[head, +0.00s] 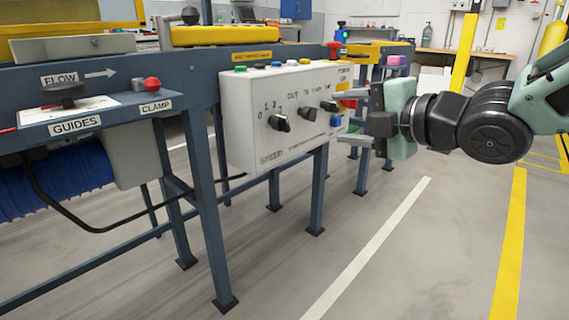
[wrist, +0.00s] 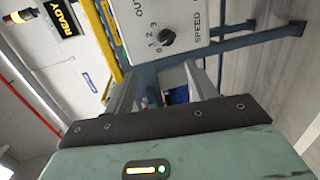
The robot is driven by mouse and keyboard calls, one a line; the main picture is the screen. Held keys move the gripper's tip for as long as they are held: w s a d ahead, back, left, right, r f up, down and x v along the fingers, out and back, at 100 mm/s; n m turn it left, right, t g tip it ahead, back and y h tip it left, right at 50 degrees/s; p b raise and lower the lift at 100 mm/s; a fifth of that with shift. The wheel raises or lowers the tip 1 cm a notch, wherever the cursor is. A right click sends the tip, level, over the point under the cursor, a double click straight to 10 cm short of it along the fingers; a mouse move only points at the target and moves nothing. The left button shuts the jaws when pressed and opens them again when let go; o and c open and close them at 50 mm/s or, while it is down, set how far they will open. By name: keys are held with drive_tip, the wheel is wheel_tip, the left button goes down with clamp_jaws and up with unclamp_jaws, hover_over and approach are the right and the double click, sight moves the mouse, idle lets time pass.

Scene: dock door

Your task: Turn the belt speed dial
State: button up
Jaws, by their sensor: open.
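The belt speed dial (head: 280,122) is a black knob on the left of a pale control box (head: 250,110), with 0, 1, 2 printed around it and SPEED lettering below. In the wrist view the dial (wrist: 167,37) lies above the gap between my fingers, with 0 to 3 beside it. My gripper (head: 338,117) is open at the right end of the box, to the right of the dial and apart from it. In the wrist view nothing sits between the fingers (wrist: 161,72). The dial's exact setting is hard to read.
Two more black knobs (head: 309,114) (head: 329,105) sit between the dial and my gripper. Coloured buttons and a red mushroom button (head: 333,49) top the box. A guides panel (head: 70,112) and red clamp knob (head: 152,84) are left. The floor in front is clear.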

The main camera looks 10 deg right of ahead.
wheel_tip(320, 180, down, 5)
drive_tip(key=d+n+t+y+b, duration=0.1)
drive_tip(key=n+y+b, duration=0.15)
drive_tip(key=b, duration=0.35)
drive_tip(key=n+p, duration=0.2)
drive_tip(key=p, duration=0.7)
approach(287, 126)
drive_tip(key=b+x, duration=0.1)
drive_tip(key=x, duration=0.8)
drive_tip(key=shift+w+a+f, duration=0.15)
drive_tip(key=shift+a, duration=0.05)
drive_tip(key=shift+w+a+b, duration=0.3)
drive_tip(key=shift+w+a, duration=0.05)
drive_tip(key=shift+w, duration=0.15)
drive_tip(key=c, duration=1)
